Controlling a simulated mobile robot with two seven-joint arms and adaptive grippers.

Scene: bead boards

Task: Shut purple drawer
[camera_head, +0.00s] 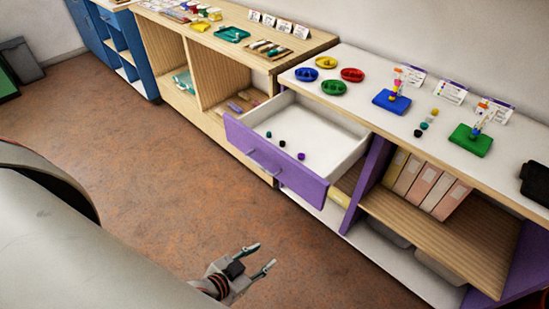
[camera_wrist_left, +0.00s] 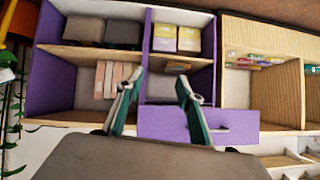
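The purple drawer (camera_head: 300,178) is pulled well out of the white-topped cabinet. Its white inside shows several small dark, teal and purple beads. A pale handle (camera_head: 263,163) is on its purple front. In the left wrist view, where the scene appears turned over, the drawer front (camera_wrist_left: 165,123) lies beyond the fingers. My left gripper (camera_head: 265,255) is open and empty, over the floor in front of the drawer and apart from it. Its two spread fingers also show in the left wrist view (camera_wrist_left: 159,80). My right gripper is in neither view.
On the cabinet top (camera_head: 365,115) are coloured bowls, a blue board (camera_head: 391,101) and a green board (camera_head: 471,140) with bead stacks, loose beads and cards. Binders (camera_head: 425,183) stand on a shelf right of the drawer. The brown floor (camera_head: 140,160) is clear.

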